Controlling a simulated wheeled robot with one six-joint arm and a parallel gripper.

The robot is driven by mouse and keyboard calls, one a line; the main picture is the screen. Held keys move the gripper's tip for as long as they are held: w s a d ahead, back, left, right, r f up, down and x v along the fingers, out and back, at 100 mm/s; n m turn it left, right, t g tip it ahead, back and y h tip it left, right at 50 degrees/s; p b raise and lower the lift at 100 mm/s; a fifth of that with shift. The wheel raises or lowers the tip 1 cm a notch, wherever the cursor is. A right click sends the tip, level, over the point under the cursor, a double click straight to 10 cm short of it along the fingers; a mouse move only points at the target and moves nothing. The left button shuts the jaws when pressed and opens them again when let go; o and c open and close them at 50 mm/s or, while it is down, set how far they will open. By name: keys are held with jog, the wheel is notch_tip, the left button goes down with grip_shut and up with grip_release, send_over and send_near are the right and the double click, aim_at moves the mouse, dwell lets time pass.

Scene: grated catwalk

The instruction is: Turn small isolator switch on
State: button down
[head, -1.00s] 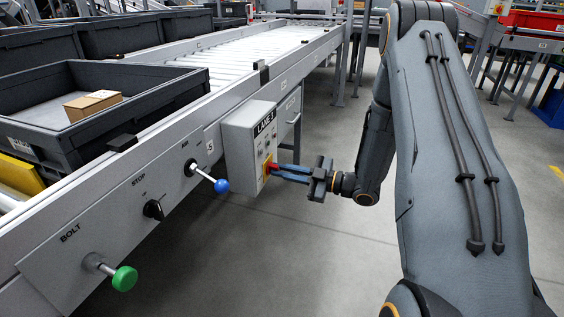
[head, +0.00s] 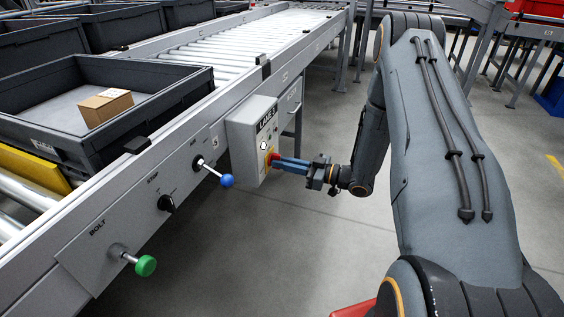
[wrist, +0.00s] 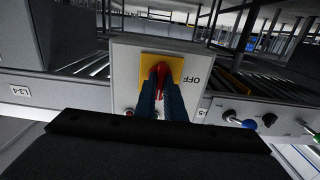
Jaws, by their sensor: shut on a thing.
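The small isolator switch has a red handle (wrist: 161,70) on a yellow plate (wrist: 177,65). It sits on the face of a grey box (head: 240,150) labelled LANE, fixed to the conveyor's side. My gripper (head: 280,162) reaches it from the right in the head view, its blue fingers shut on the red handle. In the wrist view the fingers (wrist: 160,92) lie on both sides of the handle and hide part of it. The word OFF (wrist: 194,80) shows sideways, right of the plate. I cannot tell the handle's exact angle.
Left of the box in the head view are a blue-knobbed lever (head: 226,180), a black STOP knob (head: 166,203) and a green BOLT knob (head: 146,265). A dark tray (head: 60,140) holding a carton (head: 106,107) stands on the conveyor.

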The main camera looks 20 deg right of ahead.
jog(key=shift+w+d, duration=0.1)
jog(key=c, duration=1.8)
grip_release()
jog(key=shift+c, duration=0.2)
jog(key=v, duration=0.7)
jog(key=shift+s+d+p, duration=0.25)
jog(key=shift+p, duration=0.2)
